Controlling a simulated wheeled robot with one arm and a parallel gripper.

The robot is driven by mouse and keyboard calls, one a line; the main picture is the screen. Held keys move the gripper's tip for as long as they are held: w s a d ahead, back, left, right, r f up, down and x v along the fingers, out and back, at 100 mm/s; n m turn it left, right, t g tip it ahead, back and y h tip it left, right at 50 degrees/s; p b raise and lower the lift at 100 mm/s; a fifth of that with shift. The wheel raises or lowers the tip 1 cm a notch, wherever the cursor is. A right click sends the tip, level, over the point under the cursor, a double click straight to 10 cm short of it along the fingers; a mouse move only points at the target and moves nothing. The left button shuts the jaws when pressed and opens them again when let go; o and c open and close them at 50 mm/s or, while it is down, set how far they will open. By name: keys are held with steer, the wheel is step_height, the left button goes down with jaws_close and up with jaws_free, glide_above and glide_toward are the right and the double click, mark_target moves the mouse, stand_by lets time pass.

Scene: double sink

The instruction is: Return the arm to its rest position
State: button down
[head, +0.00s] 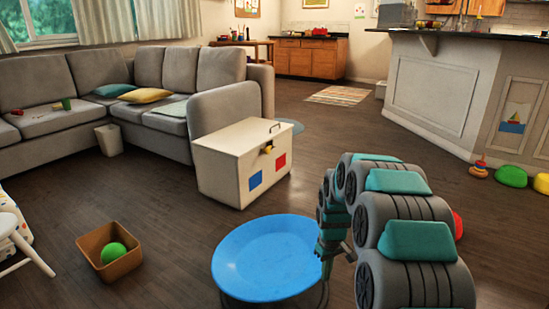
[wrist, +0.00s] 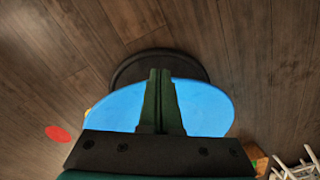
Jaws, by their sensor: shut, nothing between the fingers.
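My gripper (wrist: 160,74) is shut, its two dark green fingers pressed together with nothing between them. In the wrist view it points over a blue round top (wrist: 205,108). In the head view my grey and teal arm (head: 395,215) bends in an arch on the right and comes down at the right edge of the blue round top (head: 265,257). The fingertips are hard to make out there. I cannot tell whether they touch the blue top, which looks empty.
A white chest (head: 225,165) stands behind the blue top. A brown box (head: 95,268) with a green ball (head: 114,253) and a white stool (head: 20,240) are at left. A grey sofa (head: 150,75) and a counter (head: 440,85) stand farther back. The floor between is open.

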steer(key=s+a+r+m+p, duration=0.2)
steer(key=s+a+r, duration=0.1)
steer(key=s+r, duration=1.45)
steer(key=s+a+r+m+g+p, duration=0.1)
steer(key=s+r+m+p, duration=0.1)
steer(key=s, duration=2)
steer(key=shift+s+r+m+g, duration=0.35)
steer(key=shift+r+m+g, duration=0.05)
steer(key=shift+r, duration=0.45)
